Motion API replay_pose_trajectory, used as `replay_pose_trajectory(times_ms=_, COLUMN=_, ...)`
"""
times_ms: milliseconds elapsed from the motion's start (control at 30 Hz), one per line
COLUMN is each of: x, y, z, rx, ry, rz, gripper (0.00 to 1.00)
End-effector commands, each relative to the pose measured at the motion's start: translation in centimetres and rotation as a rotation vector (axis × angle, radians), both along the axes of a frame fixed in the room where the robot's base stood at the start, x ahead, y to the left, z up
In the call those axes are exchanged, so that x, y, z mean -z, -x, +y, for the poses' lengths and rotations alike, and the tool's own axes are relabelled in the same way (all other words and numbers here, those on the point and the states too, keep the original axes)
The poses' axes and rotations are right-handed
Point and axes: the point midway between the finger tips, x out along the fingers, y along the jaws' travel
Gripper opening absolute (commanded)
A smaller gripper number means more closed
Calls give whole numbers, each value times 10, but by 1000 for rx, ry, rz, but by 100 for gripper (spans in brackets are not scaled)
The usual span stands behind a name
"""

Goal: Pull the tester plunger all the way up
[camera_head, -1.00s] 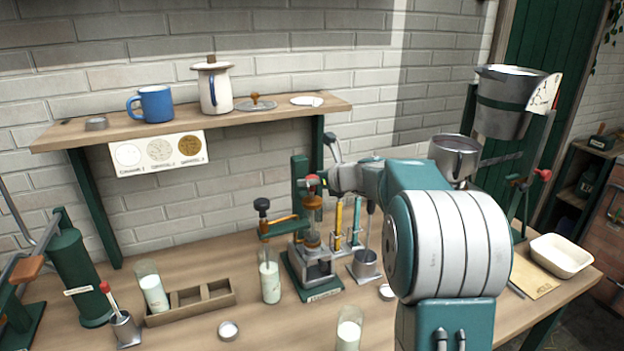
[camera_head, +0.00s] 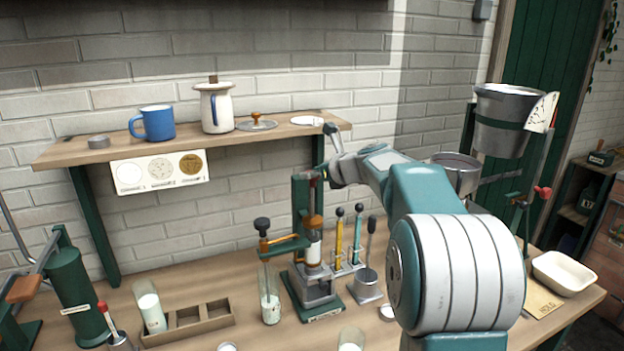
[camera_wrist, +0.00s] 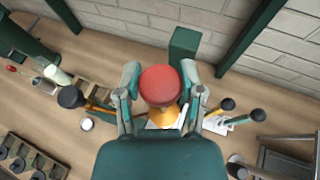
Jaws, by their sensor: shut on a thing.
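The tester (camera_head: 318,286) stands on the bench, a grey body on a dark green base with a green post behind. Its upright barrel, under an orange cap (camera_head: 313,222), looks whitish inside. The plunger's red knob (camera_wrist: 160,86) fills the middle of the wrist view, above the orange cap. My gripper (camera_head: 318,174) is shut on the plunger at the knob, well above the cap. In the wrist view one finger lies on each side of the knob; the exact contact under it is hidden. A black-knobbed side handle (camera_head: 262,224) sticks out left of the barrel.
A vial of white liquid (camera_head: 270,305) stands close left of the tester. A wooden rack (camera_head: 190,325) is further left. Black-knobbed tools (camera_head: 358,215) and a metal cup (camera_head: 366,283) stand close right. A shelf (camera_head: 200,137) with a blue mug hangs behind.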

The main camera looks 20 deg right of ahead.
Motion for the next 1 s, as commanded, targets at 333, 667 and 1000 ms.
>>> replay_pose_trajectory(times_ms=333, x=-3, y=0, z=0, rx=2, ry=2, rz=-6, gripper=86)
replay_pose_trajectory(times_ms=667, x=-7, y=8, z=-4, rx=2, ry=2, rz=-6, gripper=86)
replay_pose_trajectory(times_ms=1000, x=-32, y=66, z=-28, rx=4, ry=4, rz=-7, gripper=86)
